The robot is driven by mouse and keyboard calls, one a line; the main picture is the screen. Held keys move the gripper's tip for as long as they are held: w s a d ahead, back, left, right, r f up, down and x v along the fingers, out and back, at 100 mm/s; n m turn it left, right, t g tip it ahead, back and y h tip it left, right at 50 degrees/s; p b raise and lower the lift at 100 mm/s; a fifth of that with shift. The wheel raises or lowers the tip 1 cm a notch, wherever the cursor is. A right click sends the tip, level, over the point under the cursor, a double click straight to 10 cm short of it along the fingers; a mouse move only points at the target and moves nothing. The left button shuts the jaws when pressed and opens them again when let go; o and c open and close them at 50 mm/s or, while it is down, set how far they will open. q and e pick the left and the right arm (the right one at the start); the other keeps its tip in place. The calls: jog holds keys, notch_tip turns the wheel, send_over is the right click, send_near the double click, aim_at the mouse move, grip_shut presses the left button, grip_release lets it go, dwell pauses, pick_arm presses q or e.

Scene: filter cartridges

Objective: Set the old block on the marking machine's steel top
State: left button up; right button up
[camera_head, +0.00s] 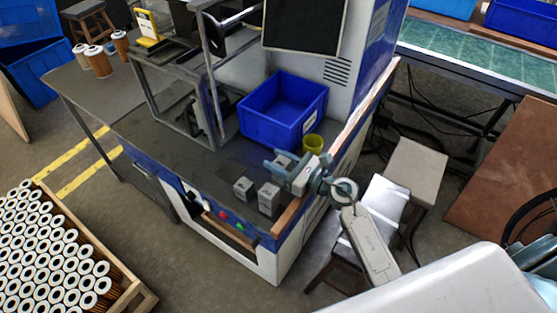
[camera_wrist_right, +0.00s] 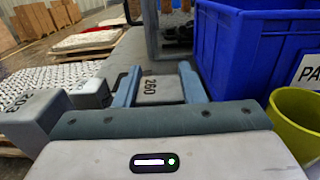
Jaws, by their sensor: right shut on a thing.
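My right gripper (camera_head: 281,170) is over the right front of the marking machine's dark steel top (camera_head: 165,130). In the right wrist view its two fingers (camera_wrist_right: 158,85) are shut on a grey block marked 260 (camera_wrist_right: 152,88). I cannot tell whether this block touches the top. Two other grey blocks, a left one (camera_head: 243,188) and a right one (camera_head: 268,199), stand on the top in front of the gripper. They also show left of the fingers in the right wrist view, a nearer one (camera_wrist_right: 35,115) and a farther one (camera_wrist_right: 90,93). My left gripper is not in view.
A blue bin (camera_head: 270,132) and a yellow-green cup (camera_head: 313,143) stand close behind the gripper. A metal frame (camera_head: 190,110) rises left of the bin. A wooden edge (camera_head: 360,105) borders the top's right side. The top's left part has free room.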

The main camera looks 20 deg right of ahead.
jog(key=shift+f, duration=0.1)
jog(key=o, duration=1.2)
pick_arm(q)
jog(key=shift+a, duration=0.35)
pick_arm(e)
jog(key=shift+s+d, duration=0.15)
jog(key=shift+s, duration=0.05)
pick_arm(q)
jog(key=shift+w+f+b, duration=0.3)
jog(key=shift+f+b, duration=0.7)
jog(key=shift+b, duration=0.15)
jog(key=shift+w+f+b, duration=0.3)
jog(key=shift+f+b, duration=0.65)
jog(key=shift+b, duration=0.15)
pick_arm(e)
jog(key=v, duration=1.1)
jog(key=shift+s+d, duration=0.2)
